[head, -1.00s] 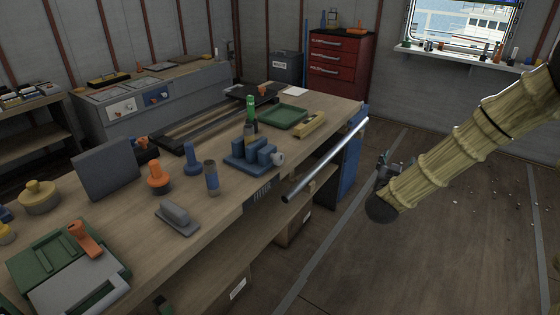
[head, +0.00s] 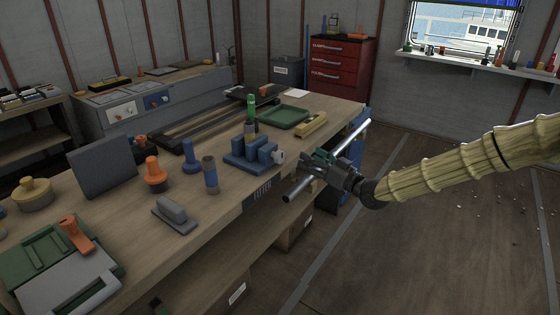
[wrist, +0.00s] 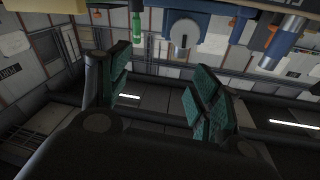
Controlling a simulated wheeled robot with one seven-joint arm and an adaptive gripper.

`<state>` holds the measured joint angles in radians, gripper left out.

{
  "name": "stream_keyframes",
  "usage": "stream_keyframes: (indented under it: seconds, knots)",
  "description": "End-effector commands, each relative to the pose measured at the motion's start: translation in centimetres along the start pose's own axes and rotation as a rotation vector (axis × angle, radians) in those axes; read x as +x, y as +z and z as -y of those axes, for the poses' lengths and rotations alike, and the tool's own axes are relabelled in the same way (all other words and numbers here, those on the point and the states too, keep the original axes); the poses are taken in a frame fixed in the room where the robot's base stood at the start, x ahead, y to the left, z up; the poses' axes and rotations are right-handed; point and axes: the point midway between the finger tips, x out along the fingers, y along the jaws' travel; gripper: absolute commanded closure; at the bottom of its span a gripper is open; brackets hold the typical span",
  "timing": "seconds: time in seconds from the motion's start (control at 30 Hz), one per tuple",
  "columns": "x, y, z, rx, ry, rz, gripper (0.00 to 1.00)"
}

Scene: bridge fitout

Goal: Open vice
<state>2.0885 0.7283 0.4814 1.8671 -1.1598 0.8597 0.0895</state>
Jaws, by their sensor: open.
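The blue vice (head: 250,152) stands on the workbench near its front edge, with blocky blue jaws and a pale round handle or knob (head: 278,157) on its right side. In the wrist view the vice (wrist: 203,32) is at the top, with the grey knob (wrist: 184,36) facing the camera. My gripper (head: 312,164) is in front of the bench, to the right of the knob and apart from it. Its green-padded fingers are spread and empty in the wrist view. The gap between the vice's jaws is too small to judge.
A long metal bar (head: 297,189) runs along the bench's front side, partly behind my gripper. The floor at right is mostly clear.

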Motion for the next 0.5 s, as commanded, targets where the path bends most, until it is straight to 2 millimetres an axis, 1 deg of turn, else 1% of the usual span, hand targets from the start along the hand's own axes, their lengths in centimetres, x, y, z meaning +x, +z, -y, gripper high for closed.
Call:
stream_keyframes:
  seconds: [0.03, 0.2, 0.37, 0.5]
  knots:
    - [0.1, 0.7, 0.2, -0.016, -0.034, 0.02, 0.37]
    - [0.2, 2.1, 1.1, -0.062, -0.117, 0.078, 0.37]
    - [0.3, 2.6, 1.3, -0.084, -0.145, 0.103, 0.37]
    - [1.1, 2.7, 1.5, -0.087, -0.148, 0.106, 0.37]
